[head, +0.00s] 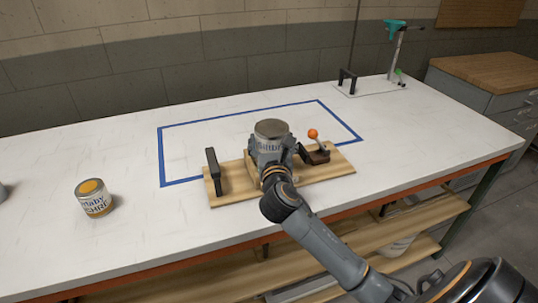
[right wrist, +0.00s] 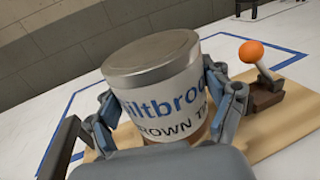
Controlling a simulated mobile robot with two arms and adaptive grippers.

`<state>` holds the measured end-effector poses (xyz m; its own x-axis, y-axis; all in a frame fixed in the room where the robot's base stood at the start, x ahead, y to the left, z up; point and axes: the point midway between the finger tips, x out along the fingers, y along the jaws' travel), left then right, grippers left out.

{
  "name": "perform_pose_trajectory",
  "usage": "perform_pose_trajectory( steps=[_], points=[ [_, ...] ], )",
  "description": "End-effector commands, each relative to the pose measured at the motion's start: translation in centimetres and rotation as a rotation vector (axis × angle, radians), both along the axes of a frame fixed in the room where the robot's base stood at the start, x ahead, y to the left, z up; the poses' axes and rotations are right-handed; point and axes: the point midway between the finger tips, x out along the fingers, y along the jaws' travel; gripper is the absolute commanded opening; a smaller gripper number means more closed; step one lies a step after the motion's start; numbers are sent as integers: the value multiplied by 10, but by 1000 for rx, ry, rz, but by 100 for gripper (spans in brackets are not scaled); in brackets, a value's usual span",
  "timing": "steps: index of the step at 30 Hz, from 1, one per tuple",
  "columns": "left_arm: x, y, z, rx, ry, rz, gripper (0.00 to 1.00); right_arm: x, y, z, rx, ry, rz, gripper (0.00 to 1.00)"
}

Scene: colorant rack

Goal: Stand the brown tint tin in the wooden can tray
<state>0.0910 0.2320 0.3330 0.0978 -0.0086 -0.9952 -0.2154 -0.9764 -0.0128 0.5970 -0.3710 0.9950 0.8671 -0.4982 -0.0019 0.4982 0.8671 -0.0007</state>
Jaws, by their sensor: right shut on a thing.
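The brown tint tin (head: 271,130) has a grey metal lid and a white label with blue and dark lettering; it also shows in the right wrist view (right wrist: 158,85). My right gripper (head: 272,155) is shut on it, one finger on each side. The tin is about upright, over the middle of the wooden can tray (head: 237,190). The tin's base is hidden by my gripper, so I cannot tell whether it touches the tray. My left gripper is not in view.
The tray carries a black handle (head: 215,172) at left and a dark lever with an orange knob (head: 313,134) at right. An ochre-lidded tin (head: 93,198) stands on the white bench at left. Blue tape (head: 160,155) marks a rectangle. The bench's left part is mostly clear.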

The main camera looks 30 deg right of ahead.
Motion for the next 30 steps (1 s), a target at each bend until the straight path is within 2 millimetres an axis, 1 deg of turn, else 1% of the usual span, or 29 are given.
perform_pose_trajectory(
  steps=[1,3,8,10,15,23,26,27,30],
  points=[
    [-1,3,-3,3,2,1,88,5,-1,-6,0,-2,-1,34],
    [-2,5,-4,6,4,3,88,10,-3,-10,-1,-4,-1,34],
    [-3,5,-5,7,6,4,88,16,-4,-18,-1,-3,0,34],
    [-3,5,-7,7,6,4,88,18,-4,-26,0,0,0,34],
    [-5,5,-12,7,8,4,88,17,-4,-50,0,0,0,34],
    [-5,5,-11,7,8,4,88,17,-4,-50,-1,-3,0,34],
    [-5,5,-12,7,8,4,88,17,-4,-53,-2,-2,0,34],
    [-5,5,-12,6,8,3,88,17,-4,-55,-1,0,0,83],
    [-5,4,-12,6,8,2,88,17,-4,-54,-1,0,0,100]
  ],
)
